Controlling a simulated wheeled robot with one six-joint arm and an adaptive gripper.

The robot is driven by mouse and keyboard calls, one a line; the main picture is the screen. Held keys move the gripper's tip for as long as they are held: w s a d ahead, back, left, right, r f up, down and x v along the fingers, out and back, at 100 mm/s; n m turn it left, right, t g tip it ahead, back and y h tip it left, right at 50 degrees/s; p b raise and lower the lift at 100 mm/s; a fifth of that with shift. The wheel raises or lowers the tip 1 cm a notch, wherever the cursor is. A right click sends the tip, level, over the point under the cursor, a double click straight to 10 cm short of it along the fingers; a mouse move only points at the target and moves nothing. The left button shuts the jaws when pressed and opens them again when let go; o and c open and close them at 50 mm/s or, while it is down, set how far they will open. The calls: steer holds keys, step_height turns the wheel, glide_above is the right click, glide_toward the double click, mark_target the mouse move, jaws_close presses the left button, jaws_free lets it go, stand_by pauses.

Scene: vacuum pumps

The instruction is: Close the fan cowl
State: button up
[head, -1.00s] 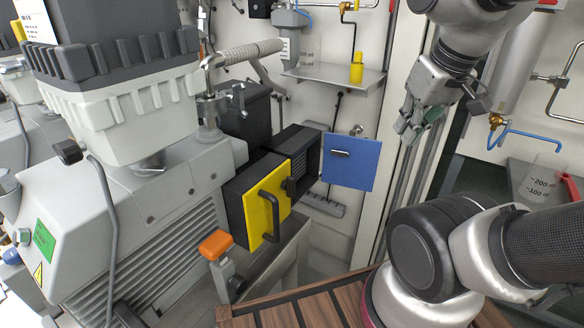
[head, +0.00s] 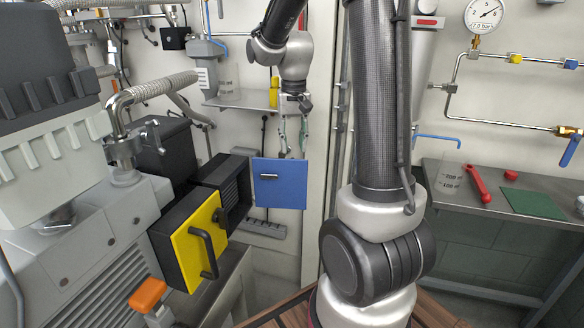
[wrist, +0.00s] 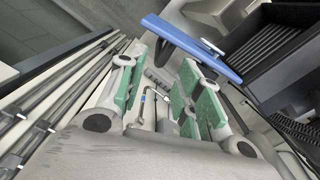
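The fan cowl appears to be the blue panel (head: 279,186) with a small bar handle. It stands swung open to the right of a black finned housing (head: 228,186). In the wrist view the blue panel (wrist: 192,48) shows nearly edge-on, beyond and to the right of my fingers, with the black finned housing (wrist: 272,50) further right. My gripper (head: 291,140) points down at the panel's upper right edge in the head view. It also shows in the wrist view (wrist: 160,85), with green-padded fingers apart and nothing between them. I cannot tell whether it touches the panel.
A yellow-fronted black box (head: 195,245) with a dark handle sits left of the finned housing. The large grey pump (head: 75,220) fills the left side. A wall shelf (head: 245,103) is behind my gripper. A bench (head: 480,205) with a red wrench (head: 478,184) stands at the right.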

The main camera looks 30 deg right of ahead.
mark_target(293, 167)
steer(key=shift+w+d+f, duration=0.15)
steer(key=shift+w+f, duration=0.25)
steer(key=shift+f, duration=0.3)
step_height(293, 167, down, 7)
steer(key=shift+f, duration=0.2)
steer(key=shift+c, duration=0.2)
jaws_close()
